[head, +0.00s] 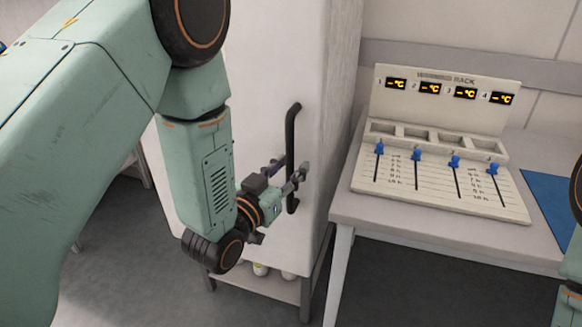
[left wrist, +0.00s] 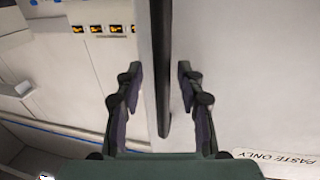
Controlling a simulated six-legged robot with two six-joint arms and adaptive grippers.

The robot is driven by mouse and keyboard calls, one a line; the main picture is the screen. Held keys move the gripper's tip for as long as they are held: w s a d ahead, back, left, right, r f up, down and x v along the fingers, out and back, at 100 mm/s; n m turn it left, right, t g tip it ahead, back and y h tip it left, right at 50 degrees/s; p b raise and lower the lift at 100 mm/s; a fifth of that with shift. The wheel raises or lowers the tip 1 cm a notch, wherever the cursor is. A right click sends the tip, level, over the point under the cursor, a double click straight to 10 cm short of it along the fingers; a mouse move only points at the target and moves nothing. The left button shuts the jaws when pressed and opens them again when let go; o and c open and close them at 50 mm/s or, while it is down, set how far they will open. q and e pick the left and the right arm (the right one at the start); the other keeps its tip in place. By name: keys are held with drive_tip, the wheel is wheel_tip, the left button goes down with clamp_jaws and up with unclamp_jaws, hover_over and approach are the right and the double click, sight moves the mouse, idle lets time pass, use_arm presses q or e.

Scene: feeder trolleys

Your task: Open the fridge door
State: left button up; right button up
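The fridge (head: 275,65) is a tall white cabinet with its door closed as far as I can see. Its black vertical bar handle (head: 291,135) is on the front near the right edge. My left gripper (head: 291,180) is at the lower part of the handle. In the left wrist view my left gripper (left wrist: 160,82) is open, with one finger on each side of the handle (left wrist: 162,50). A gap shows between each finger and the bar. My right gripper is not in view.
A white table (head: 390,218) stands right of the fridge and carries a rack panel (head: 440,185) with blue sliders and displays. A blue mat (head: 552,205) lies at its right. A low shelf (head: 262,284) with small containers is under the fridge. A "PASTE ONLY" label (left wrist: 285,160) is on the door.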

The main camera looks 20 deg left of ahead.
use_arm(q)
drive_tip(key=shift+w, duration=0.6)
drive_tip(key=shift+d, duration=0.1)
clamp_jaws()
idle(0.6)
